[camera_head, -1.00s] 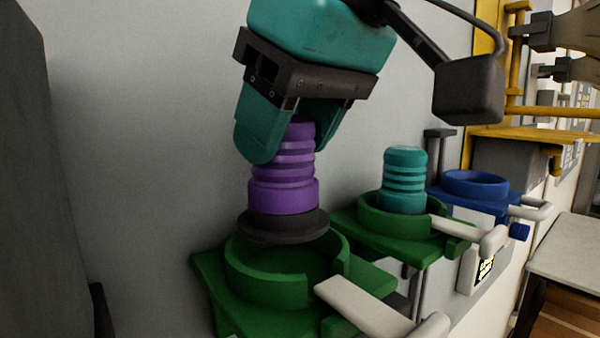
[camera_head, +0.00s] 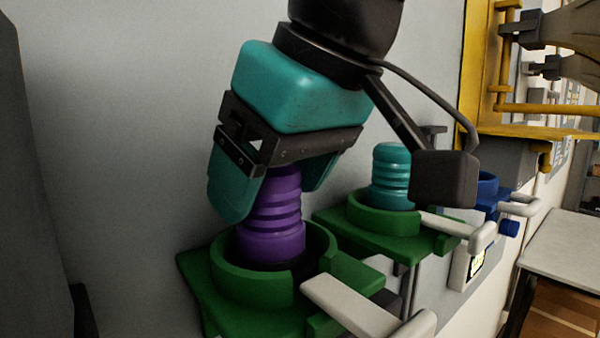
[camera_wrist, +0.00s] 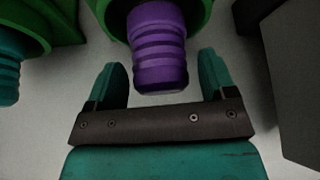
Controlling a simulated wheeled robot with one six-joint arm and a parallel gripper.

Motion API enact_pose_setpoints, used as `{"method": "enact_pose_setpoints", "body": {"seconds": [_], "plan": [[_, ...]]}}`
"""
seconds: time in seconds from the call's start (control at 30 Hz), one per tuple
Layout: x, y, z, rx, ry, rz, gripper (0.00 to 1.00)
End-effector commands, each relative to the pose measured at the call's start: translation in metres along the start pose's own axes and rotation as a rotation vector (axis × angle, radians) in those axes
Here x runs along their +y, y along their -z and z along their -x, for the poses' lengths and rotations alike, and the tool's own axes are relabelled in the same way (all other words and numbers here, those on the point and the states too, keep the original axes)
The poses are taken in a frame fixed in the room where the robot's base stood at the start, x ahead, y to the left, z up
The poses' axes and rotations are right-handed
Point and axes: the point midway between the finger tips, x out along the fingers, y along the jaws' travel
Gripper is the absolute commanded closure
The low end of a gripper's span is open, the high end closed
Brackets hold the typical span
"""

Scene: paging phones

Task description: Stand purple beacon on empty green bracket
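The purple beacon (camera_head: 270,228) stands inside the ring of the near green bracket (camera_head: 228,283), nearly upright, its dark base mostly hidden by the ring's rim. My gripper (camera_head: 272,198) is above it, with its teal fingers on either side of the beacon's upper part. In the wrist view the purple beacon (camera_wrist: 160,52) is between the fingers of my gripper (camera_wrist: 160,78), with a gap on each side, so the gripper is open. The green bracket (camera_wrist: 205,14) shows at the top edge of that view.
A second green bracket (camera_head: 365,222) to the right holds a teal beacon (camera_head: 390,172). A blue bracket (camera_head: 487,186) is beyond it, partly hidden by my wrist camera. A pale lever (camera_head: 350,303) juts out in front of the near bracket. The wall is close behind.

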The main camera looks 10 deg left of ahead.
Motion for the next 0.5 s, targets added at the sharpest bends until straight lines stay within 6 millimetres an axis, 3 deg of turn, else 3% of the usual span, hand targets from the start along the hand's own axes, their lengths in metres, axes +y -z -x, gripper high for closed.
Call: {"method": "enact_pose_setpoints", "body": {"seconds": [0.33,0.5], "plan": [[0.0,0.001,0.005,0.002,0.0,0.0,0.23],[0.0,0.0,0.031,0.006,-0.001,-0.001,0.23]]}}
